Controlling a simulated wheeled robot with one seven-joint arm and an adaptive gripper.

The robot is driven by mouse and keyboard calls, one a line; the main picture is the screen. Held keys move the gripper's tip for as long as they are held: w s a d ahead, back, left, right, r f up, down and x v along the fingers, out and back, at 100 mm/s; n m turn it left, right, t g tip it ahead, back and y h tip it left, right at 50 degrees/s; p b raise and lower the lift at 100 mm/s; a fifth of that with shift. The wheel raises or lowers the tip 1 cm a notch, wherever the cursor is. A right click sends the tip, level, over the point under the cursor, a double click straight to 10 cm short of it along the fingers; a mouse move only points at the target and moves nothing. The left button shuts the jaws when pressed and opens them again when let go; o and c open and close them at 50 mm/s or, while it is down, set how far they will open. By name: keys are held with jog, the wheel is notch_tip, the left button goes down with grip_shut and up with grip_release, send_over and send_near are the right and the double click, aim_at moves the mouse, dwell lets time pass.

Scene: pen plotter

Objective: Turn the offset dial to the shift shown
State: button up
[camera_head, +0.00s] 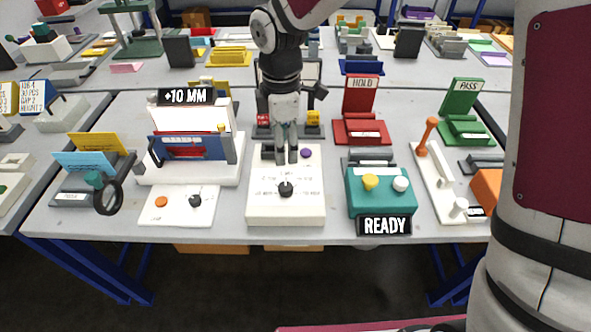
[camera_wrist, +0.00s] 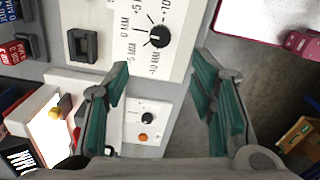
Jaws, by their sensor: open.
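The offset dial (camera_head: 286,189) is a black knob on a white box (camera_head: 258,213) at the front middle of the table. In the wrist view the dial (camera_wrist: 159,37) is ringed by printed marks from -10 MM to +10 MM; I cannot tell for sure which mark it points to. A black sign (camera_head: 186,96) on the white plotter (camera_head: 190,172) reads +10 MM. My gripper (camera_head: 286,161) points down over the box, behind the dial in the head view. In the wrist view its teal fingers (camera_wrist: 160,64) are apart and empty, with the dial beyond them.
A white plate left of the box bears a smaller black knob (camera_head: 195,200) and an orange button (camera_head: 161,201). A teal box (camera_head: 380,205) with a READY sign (camera_head: 385,226) stands to the right. A dark rocker switch (camera_wrist: 83,46) and a purple button (camera_head: 306,153) are on the dial's box.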

aim_at(286, 186)
notch_tip(286, 186, down, 14)
jog(key=shift+r, duration=0.1)
dwell(0.5)
jog(key=c, duration=1.1)
